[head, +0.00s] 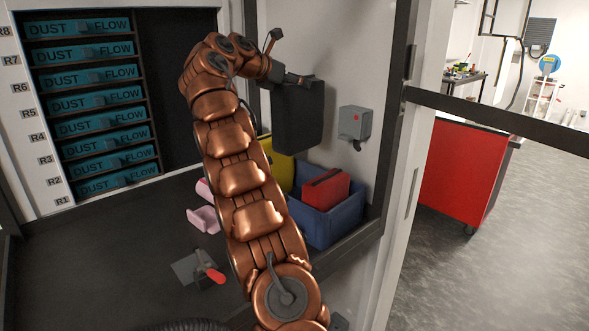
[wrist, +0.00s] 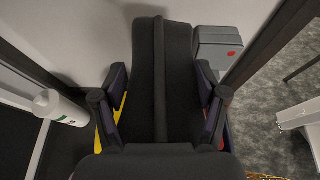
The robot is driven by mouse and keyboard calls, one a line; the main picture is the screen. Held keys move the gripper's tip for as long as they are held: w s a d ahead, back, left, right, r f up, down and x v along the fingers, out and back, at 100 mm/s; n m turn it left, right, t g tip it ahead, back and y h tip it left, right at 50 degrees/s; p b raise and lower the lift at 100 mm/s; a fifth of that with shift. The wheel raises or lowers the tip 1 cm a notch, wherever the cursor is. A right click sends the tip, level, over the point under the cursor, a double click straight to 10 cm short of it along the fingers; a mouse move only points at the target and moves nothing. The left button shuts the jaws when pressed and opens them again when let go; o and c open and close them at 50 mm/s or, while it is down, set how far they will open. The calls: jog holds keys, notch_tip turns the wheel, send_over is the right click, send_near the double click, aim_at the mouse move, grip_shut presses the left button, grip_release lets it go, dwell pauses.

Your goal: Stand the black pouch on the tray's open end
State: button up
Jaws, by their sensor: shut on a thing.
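The black pouch (head: 299,118) hangs upright from my gripper (head: 292,79) in the head view, held in the air above the blue tray. In the wrist view my gripper (wrist: 161,108) is shut on the pouch (wrist: 160,65), with a finger on each of its sides. The blue tray (head: 331,228) sits at the right of the bench with a red pouch (head: 325,189) standing in it. A yellow thing (head: 281,167) stands at its back left, partly hidden by my arm and the black pouch; I cannot tell whether it is inside the tray.
A grey box with a red button (head: 355,122) is on the wall close right of the pouch. Pink pieces (head: 205,218) and a red-handled tool (head: 214,273) lie on the bench. A white bottle (wrist: 60,108) shows in the wrist view. The bench's left is clear.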

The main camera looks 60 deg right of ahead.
jog(key=b, duration=0.4)
send_over(295, 150)
jog(key=w+d, duration=0.3)
jog(key=d, duration=0.1)
jog(key=f, duration=0.9)
jog(key=shift+s+a, duration=0.1)
jog(key=shift+s, duration=0.1)
notch_tip(295, 150, down, 10)
jog(key=shift+w+r, duration=0.1)
jog(key=shift+r, duration=0.1)
jog(key=shift+f, duration=0.95)
jog(key=shift+f+p, duration=0.3)
jog(key=shift+p, duration=0.15)
jog(key=shift+f, duration=0.6)
jog(key=o, duration=1.8)
jog(key=shift+f, duration=0.2)
